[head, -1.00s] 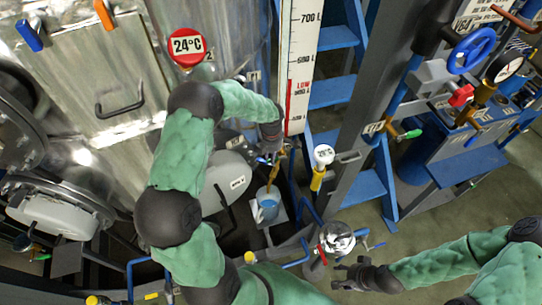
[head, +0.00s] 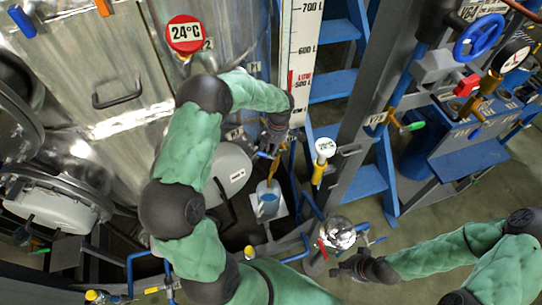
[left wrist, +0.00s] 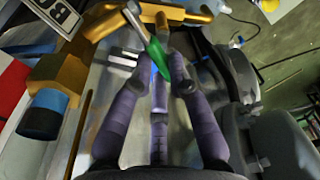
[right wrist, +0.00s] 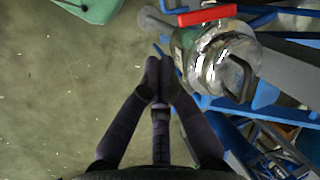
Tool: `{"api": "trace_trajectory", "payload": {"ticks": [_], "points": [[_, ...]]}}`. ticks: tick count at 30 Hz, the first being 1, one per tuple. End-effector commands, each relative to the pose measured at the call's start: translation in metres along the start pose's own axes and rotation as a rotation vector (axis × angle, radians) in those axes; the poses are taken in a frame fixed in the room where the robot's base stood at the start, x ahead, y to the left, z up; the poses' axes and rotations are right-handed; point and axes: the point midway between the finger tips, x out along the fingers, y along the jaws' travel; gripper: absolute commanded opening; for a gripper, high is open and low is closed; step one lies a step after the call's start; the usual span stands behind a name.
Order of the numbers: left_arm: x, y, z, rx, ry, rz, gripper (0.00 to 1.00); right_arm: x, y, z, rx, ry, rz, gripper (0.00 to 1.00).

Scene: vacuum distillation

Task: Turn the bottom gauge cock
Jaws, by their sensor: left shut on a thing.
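The bottom gauge cock is a brass valve (left wrist: 95,28) with a green lever (left wrist: 178,66) in the left wrist view. It sits at the lower end of the white level gauge scale (head: 299,60) in the head view. My left gripper (head: 270,146) is at the cock; in the left wrist view its fingers (left wrist: 158,75) are closed around the green lever. In the head view the hand hides most of the cock, and a blue lever (head: 262,155) shows beside it. My right gripper (head: 350,268) is low at the right, its fingertips together and empty (right wrist: 158,78).
A blue-topped container (head: 268,200) stands below the cock. A yellow-stemmed round gauge (head: 325,150) is just right of it. A shiny metal fitting with a red handle (right wrist: 210,15) is close to my right gripper. Blue steps (head: 335,88) and a grey post stand to the right.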

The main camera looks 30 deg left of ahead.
Motion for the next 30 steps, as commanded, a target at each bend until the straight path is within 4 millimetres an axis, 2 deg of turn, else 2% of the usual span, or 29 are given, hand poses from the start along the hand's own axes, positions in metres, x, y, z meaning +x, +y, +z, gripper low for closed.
{"api": "trace_trajectory", "payload": {"ticks": [9,16,23,30], "points": [[0.001,-0.001,0.000,0.000,0.001,-0.001,0.00,0.008,-0.054,-0.034,0.331,0.090,-0.054,0.00],[0.000,-0.001,0.000,0.000,0.001,-0.001,0.00,0.011,-0.101,-0.052,0.593,0.132,-0.132,0.00],[0.000,-0.001,0.000,0.000,0.001,-0.001,0.00,0.012,-0.153,-0.062,0.854,0.140,-0.234,0.00],[0.000,0.000,0.000,0.000,0.001,-0.001,0.00,0.010,-0.211,-0.063,1.125,0.102,-0.353,0.00]]}}
